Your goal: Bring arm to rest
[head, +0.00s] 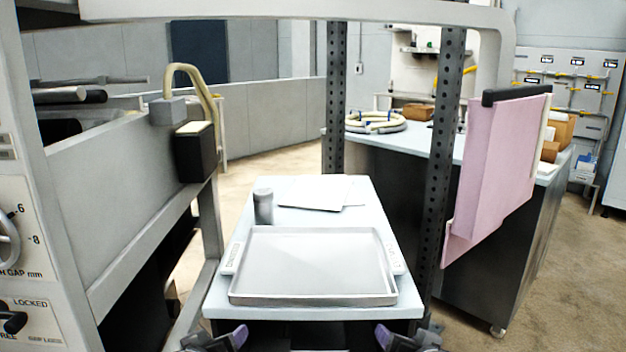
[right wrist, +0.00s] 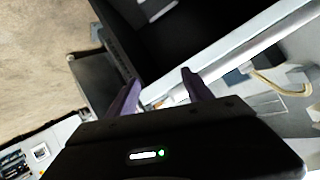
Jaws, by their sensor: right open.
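My left gripper (head: 222,339) shows at the bottom edge of the head view, left of centre. Only part of it is in the picture, and the gap between its fingers cannot be made out. My right gripper (head: 402,339) shows at the bottom edge, right of centre. In the right wrist view the right gripper (right wrist: 160,92) has its two purple fingers apart, with nothing held between them. Both grippers are low in front of the pale table (head: 310,311), on which a grey tray (head: 315,265) lies.
A sheeter frame with a gauge panel (head: 20,228) stands at the left. A pink sheet (head: 497,165) hangs at the right from a dark bar. Perforated dark posts (head: 452,110) stand beside the table.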

